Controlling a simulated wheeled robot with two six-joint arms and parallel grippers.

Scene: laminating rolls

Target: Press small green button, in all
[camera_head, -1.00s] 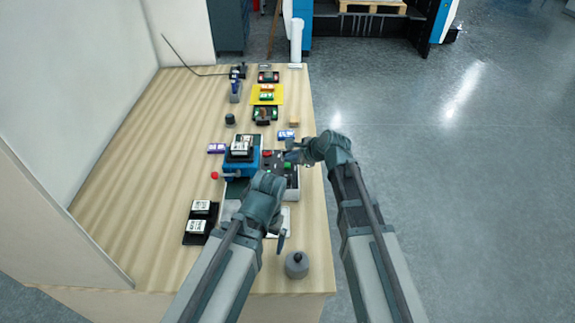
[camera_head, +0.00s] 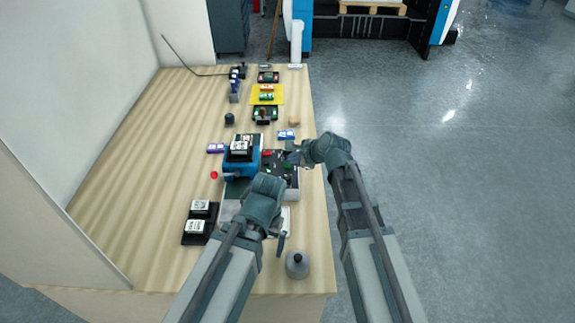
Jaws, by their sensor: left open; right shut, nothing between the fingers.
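A black control panel (camera_head: 277,160) on the bench carries a red button (camera_head: 267,153) and a small green button (camera_head: 287,168). My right gripper (camera_head: 291,157) is shut and empty. It hangs over the panel's right side, close to the green button; I cannot tell whether it touches anything. My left gripper (camera_head: 281,243) is open and empty, lower in the picture, near the panel's front. Its arm hides part of the machine. The blue machine (camera_head: 240,163) with a red knob (camera_head: 214,175) stands left of the panel, with white-labelled pieces on top.
A black tray with two white-labelled blocks (camera_head: 199,207) lies to the left. A grey weight-like bottle (camera_head: 297,265) stands at the front right. Coloured rolls on a yellow mat (camera_head: 279,90) and other small parts lie farther back. The wooden bench (camera_head: 150,190) is clear at left.

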